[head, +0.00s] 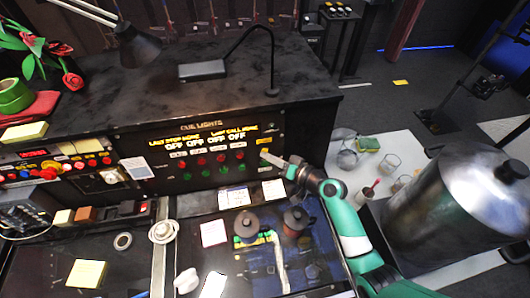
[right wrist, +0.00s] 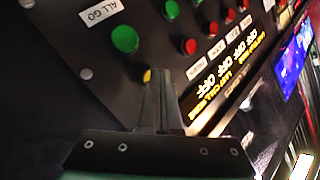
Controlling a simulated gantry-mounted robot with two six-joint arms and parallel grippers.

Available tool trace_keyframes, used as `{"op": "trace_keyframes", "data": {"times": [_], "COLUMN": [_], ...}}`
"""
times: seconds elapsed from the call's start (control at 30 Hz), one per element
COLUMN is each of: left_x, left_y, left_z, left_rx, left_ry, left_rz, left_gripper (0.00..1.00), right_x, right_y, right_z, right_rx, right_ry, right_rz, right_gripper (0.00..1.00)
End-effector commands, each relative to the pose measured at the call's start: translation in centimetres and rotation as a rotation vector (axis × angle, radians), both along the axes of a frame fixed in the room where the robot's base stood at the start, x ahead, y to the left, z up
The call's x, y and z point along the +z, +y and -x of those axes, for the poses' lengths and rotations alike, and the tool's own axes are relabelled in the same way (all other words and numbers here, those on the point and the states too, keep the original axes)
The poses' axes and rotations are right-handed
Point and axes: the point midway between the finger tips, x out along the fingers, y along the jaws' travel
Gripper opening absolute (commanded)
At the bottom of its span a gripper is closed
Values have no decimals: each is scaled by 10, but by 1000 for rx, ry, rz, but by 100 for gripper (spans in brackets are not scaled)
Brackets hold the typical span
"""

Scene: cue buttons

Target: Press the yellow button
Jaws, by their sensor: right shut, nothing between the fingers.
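The yellow button (right wrist: 147,76) is small and sits on the black cue lights panel (head: 135,135). In the right wrist view only part of it shows, right at the tip of my right gripper (right wrist: 156,75). My right gripper (head: 265,156) is shut and empty, and it reaches the right end of the panel in the head view. I cannot tell whether the fingertips touch the button or stop just short of it. The button is not clear in the head view. My left gripper is not in view.
Red buttons (right wrist: 189,46) and green buttons (right wrist: 124,39) sit close by on the same panel. A black desk lamp (head: 138,45) and a thin microphone (head: 271,60) stand on the top. Two dark lidded pots (head: 247,225) are on the lower desk. A large metal urn (head: 450,205) stands at right.

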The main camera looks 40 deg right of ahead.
Motion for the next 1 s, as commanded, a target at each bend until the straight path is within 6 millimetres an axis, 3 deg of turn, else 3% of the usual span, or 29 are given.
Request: {"op": "trace_keyframes", "data": {"times": [1.0], "left_x": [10], "left_y": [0], "left_z": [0], "left_rx": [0], "left_ry": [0], "left_rz": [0], "left_gripper": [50], "right_x": [3], "right_y": [9], "right_z": [14], "right_rx": [0], "right_ry": [0], "right_rz": [-1], "right_gripper": [0]}}
